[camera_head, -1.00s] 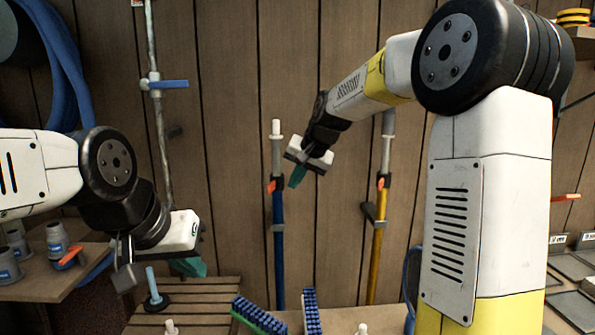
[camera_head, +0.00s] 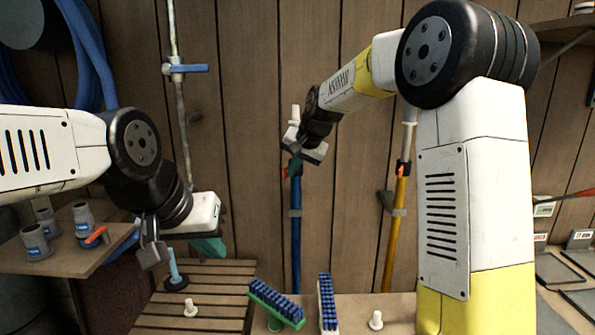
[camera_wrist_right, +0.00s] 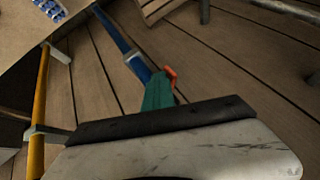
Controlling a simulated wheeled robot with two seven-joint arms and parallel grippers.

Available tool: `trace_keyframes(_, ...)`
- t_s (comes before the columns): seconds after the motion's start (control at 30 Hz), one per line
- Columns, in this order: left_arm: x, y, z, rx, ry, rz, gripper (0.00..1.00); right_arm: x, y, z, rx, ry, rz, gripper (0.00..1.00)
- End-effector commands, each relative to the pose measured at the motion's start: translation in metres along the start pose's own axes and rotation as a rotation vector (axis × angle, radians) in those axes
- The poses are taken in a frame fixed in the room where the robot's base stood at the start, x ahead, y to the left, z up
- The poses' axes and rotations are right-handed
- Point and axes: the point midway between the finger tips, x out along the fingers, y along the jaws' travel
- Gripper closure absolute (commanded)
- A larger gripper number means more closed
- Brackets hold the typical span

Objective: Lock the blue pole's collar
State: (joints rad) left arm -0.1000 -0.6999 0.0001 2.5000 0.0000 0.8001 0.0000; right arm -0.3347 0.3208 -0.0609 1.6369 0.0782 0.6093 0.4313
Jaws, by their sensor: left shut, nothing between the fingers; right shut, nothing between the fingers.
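The blue pole (camera_head: 296,240) stands upright against the wooden wall, with a pale upper tube above it. Its collar is mostly hidden behind my right gripper in the head view; a bit of its orange lever (camera_head: 286,172) shows there. The lever (camera_wrist_right: 170,75) also shows in the right wrist view beside the teal fingertips, near the blue pole (camera_wrist_right: 126,45). My right gripper (camera_head: 294,168) is shut and empty right at the collar; I cannot tell whether it touches the lever. My left gripper (camera_head: 208,247) is shut and empty, low at the left, well away from the pole.
A yellow pole (camera_head: 397,235) with its own orange-levered collar stands to the right, in a wall clip. A shelf (camera_head: 75,258) with grey fittings is at the left. A pipe with a blue-handled valve (camera_head: 188,68) runs up the wall.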

Motion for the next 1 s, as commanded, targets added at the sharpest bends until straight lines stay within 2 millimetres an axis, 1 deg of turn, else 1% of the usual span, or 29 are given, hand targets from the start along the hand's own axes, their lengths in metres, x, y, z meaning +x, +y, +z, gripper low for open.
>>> trace_keyframes(0.03, 0.000, 0.000, 0.000, 0.000, 0.000, 0.000, 1.00, 0.004, -0.008, 0.002, -0.003, -0.002, -0.004, 1.00)
trace_keyframes(0.07, 0.000, 0.000, 0.000, 0.000, 0.000, 0.000, 1.00, 0.005, -0.010, 0.003, -0.003, -0.001, -0.004, 1.00)
trace_keyframes(0.4, 0.000, 0.000, 0.000, 0.000, 0.000, 0.000, 1.00, 0.006, -0.015, 0.004, -0.005, -0.002, -0.011, 1.00)
trace_keyframes(1.0, 0.000, 0.000, 0.000, 0.000, 0.000, 0.000, 1.00, 0.000, 0.003, -0.004, -0.004, 0.001, -0.009, 1.00)
